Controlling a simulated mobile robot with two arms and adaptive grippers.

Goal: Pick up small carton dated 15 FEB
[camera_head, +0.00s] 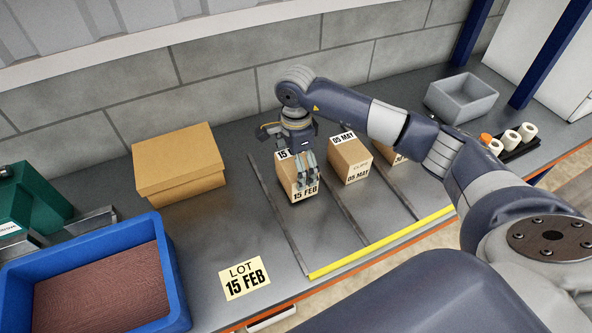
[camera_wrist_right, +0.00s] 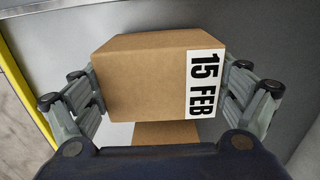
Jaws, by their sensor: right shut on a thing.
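The small carton dated 15 FEB (camera_head: 287,178) stands in the leftmost lane on the bench, with date labels on its top and front. It fills the middle of the right wrist view (camera_wrist_right: 150,75), its 15 FEB label facing the camera. My right gripper (camera_head: 305,178) reaches down over the carton and is shut on it, one finger at each side in the right wrist view (camera_wrist_right: 165,95). I cannot tell whether the carton is clear of the bench. A yellow card (camera_head: 244,280) reading LOT 15 FEB lies at the bench front. My left gripper is not in view.
A carton dated 05 MAY (camera_head: 350,160) stands in the lane to the right, another carton (camera_head: 388,153) beyond it. Dividers and a yellow front strip (camera_head: 380,244) bound the lanes. A larger box (camera_head: 178,170), blue bin (camera_head: 172,285) and grey bin (camera_head: 462,98) stand around.

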